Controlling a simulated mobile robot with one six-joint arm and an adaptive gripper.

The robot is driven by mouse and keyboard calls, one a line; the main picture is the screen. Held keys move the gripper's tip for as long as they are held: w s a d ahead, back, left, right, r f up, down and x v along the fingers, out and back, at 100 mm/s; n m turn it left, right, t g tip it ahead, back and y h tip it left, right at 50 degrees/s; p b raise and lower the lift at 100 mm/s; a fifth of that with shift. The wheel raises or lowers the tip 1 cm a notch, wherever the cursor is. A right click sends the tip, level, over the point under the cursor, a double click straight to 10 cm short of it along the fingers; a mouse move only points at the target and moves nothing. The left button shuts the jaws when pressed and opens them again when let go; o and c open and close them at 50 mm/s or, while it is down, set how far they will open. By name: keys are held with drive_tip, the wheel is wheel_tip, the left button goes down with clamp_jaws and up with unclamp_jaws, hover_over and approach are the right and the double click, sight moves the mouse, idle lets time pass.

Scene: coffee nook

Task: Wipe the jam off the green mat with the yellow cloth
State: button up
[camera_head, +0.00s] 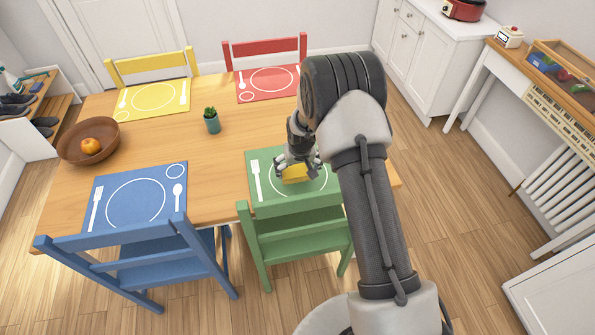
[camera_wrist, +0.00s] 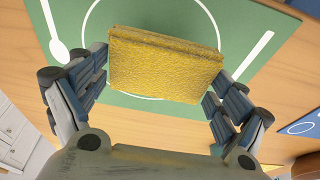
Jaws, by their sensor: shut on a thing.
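The green mat (camera_head: 257,195) lies on the table in front of the green chair, with a white printed plate outline and cutlery. It also fills much of the wrist view (camera_wrist: 150,105). My gripper (camera_head: 297,170) is over the mat, shut on the yellow cloth (camera_wrist: 165,65), which looks like a thick folded pad between the two fingers. In the head view the cloth (camera_head: 294,174) shows just below the fingers. I cannot tell whether it touches the mat. No jam shows on the visible part of the mat; my arm and the cloth hide some of it.
The green chair (camera_head: 295,235) stands close against the near table edge. A small potted plant (camera_head: 212,120) and a wooden bowl (camera_head: 75,150) with an orange fruit stand further left. Blue (camera_head: 110,215), yellow (camera_head: 135,101) and red (camera_head: 247,90) mats lie on the table.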

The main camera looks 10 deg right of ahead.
drive_tip(key=shift+r+p, duration=0.7)
drive_tip(key=shift+r, duration=0.9)
